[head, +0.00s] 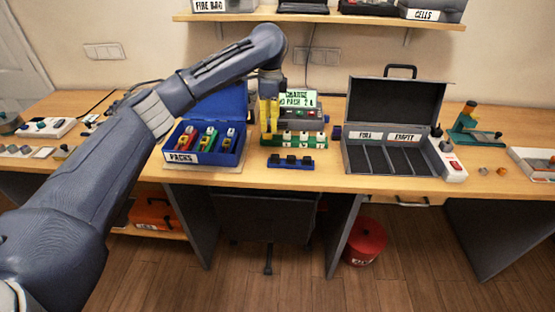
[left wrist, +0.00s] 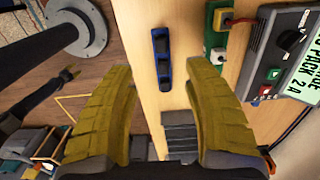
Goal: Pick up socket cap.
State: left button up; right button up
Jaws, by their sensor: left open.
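Several black caps, which seem to be the socket caps, sit in a low blue rack (head: 291,163) at the table's front edge, before the green charging board (head: 294,142). In the left wrist view the blue rack (left wrist: 156,37) lies just beyond my fingertips, in line with the gap. My left gripper (head: 270,125) points down with yellow fingers, above the left end of the charging board. In the left wrist view the left gripper (left wrist: 160,78) is open, with nothing between its fingers. My right gripper is not in view.
A blue box labelled PACKS (head: 193,158) stands left of the charging board. An open grey case (head: 398,88) with empty compartments stands to the right. A charger with a green display (head: 298,101) stands behind the board. Bare tabletop lies around the rack.

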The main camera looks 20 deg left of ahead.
aim_at(272, 156)
pick_arm(q)
notch_tip(272, 156, down, 16)
jog(key=shift+r, duration=0.15)
dwell(0.7)
jog(key=shift+c, duration=0.5)
jog(key=c, duration=1)
